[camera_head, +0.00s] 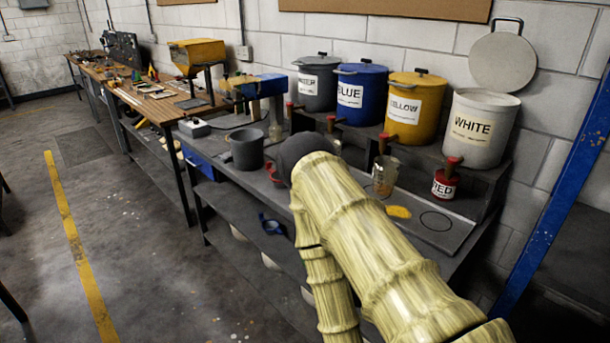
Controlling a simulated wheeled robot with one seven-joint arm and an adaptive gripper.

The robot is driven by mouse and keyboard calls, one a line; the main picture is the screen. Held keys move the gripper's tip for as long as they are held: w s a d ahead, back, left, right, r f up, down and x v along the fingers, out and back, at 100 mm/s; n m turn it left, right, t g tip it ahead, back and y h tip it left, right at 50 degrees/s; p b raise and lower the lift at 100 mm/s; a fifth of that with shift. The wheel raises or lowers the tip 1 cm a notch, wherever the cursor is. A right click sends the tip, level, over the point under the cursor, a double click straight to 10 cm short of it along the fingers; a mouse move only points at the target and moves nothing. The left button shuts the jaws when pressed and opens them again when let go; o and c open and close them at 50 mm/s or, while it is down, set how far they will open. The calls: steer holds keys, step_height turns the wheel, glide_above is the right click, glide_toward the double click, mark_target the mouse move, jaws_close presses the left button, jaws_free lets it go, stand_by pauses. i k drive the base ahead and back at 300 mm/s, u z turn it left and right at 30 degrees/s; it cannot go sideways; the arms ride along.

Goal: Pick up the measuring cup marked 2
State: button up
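A clear measuring cup (385,177) with some brownish-yellow content or staining stands on the bench below the yellow bucket. It is small in the picture and I cannot read a number on it. A dark grey mug-like container (246,148) with a side handle stands further left on the bench; no mark is readable on it. My pale, bamboo-patterned arm crosses the middle of the view and hides part of the bench. My gripper cannot be made out.
Grey, blue (361,93), yellow (414,107) and white (479,128) buckets with taps stand on a raised shelf. A red can (445,183) sits below the white one. A yellow spill (398,212) lies on the bench. A blue post (560,200) stands at right. The floor at left is open.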

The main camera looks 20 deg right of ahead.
mark_target(385, 176)
steer(key=u, duration=0.7)
steer(key=i, duration=1.95)
steer(key=z, duration=2.75)
